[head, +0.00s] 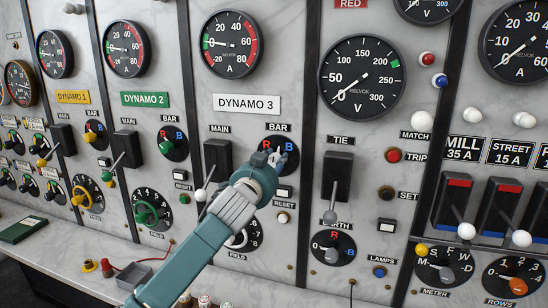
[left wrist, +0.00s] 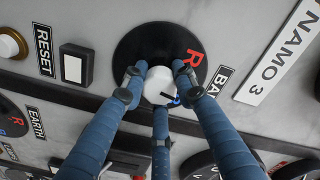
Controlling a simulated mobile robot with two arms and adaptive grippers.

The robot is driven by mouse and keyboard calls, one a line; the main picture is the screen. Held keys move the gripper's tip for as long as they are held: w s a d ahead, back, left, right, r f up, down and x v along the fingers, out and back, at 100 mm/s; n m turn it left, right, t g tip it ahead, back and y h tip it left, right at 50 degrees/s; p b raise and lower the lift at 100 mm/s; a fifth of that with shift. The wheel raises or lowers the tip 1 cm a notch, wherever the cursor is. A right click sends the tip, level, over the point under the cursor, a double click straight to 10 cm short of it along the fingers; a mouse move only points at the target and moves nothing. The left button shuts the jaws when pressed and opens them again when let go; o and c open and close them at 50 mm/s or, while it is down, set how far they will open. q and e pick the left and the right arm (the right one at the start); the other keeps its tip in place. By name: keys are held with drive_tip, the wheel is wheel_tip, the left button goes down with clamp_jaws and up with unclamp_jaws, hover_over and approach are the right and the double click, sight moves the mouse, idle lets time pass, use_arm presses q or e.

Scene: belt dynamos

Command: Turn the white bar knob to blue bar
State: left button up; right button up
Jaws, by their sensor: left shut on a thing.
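The white bar knob (left wrist: 159,72) sits on a round black dial (left wrist: 135,45) under the DYNAMO 3 plate. A red R shows at the dial's upper right in the left wrist view, and a partly hidden blue mark lies below the knob between my fingers. My left gripper (left wrist: 158,85) is shut on the knob, with its fingers around it. In the head view my left gripper (head: 268,160) reaches the BAR dial (head: 284,143) from below and covers the knob. Which way the knob points cannot be told. My right gripper is not in view.
The DYNAMO 3 main lever (head: 216,160) stands close left of my gripper. The tie lever (head: 336,180) is to the right. A reset button (head: 283,217) and field knob sit below. Other dials and levers crowd the panel.

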use_arm(q)
drive_tip(key=m+p, duration=0.1)
drive_tip(key=m, duration=0.1)
drive_tip(key=r+m, duration=0.1)
drive_tip(key=m, duration=0.1)
drive_tip(key=shift+d+r+p, duration=0.1)
drive_tip(key=shift+d+p, duration=0.05)
drive_tip(key=shift+p, duration=0.2)
drive_tip(key=shift+s+m+p, duration=0.1)
drive_tip(key=shift+m+p, duration=0.4)
drive_tip(key=shift+m, duration=1)
drive_tip(key=shift+f, duration=0.2)
drive_tip(key=shift+d, duration=0.1)
drive_tip(key=o, duration=1)
drive_tip(key=shift+o, duration=0.8)
drive_tip(key=shift+d+f, duration=0.2)
drive_tip(key=shift+a, duration=0.1)
